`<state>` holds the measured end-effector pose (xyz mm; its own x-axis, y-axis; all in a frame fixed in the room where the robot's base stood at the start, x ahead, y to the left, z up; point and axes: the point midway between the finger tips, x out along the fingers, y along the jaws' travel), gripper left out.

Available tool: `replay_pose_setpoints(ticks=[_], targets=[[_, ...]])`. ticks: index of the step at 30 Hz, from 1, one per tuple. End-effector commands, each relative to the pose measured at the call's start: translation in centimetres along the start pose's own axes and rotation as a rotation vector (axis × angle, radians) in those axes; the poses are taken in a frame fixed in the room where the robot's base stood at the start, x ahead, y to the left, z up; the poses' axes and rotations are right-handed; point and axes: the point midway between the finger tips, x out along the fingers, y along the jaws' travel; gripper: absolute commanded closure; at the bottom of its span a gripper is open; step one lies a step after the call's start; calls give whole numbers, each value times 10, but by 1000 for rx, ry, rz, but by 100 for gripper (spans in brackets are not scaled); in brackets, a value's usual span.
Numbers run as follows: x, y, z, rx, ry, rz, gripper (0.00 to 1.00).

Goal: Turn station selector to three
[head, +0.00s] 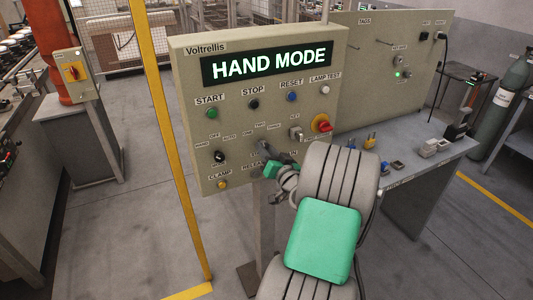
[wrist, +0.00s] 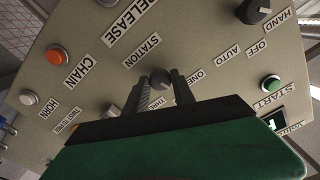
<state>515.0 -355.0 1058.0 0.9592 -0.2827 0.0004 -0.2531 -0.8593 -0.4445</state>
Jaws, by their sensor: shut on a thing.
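The station selector (wrist: 160,78) is a dark round knob on the beige control panel (head: 185,75), under a STATION label in the wrist view. ONE and part of THREE show on labels beside it; its pointer direction is hidden by the fingers. My gripper (wrist: 161,86) has its two dark fingers on either side of the knob and is shut on it. In the head view my gripper (head: 268,158) meets the panel below the display, and my wrist covers part of the selector's labels.
The panel display (head: 266,64) reads HAND MODE. The mode selector (head: 219,157) is left of my gripper, with the green start button (head: 212,113) above it. A red emergency knob (head: 322,124) is close on the right. A yellow post (head: 165,120) stands left of the panel.

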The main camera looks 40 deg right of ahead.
Motion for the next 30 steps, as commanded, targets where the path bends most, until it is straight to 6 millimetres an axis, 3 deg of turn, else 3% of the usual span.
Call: replay_pose_setpoints(ticks=[30], targets=[[0,-2,-2,925,-2,-1,100]])
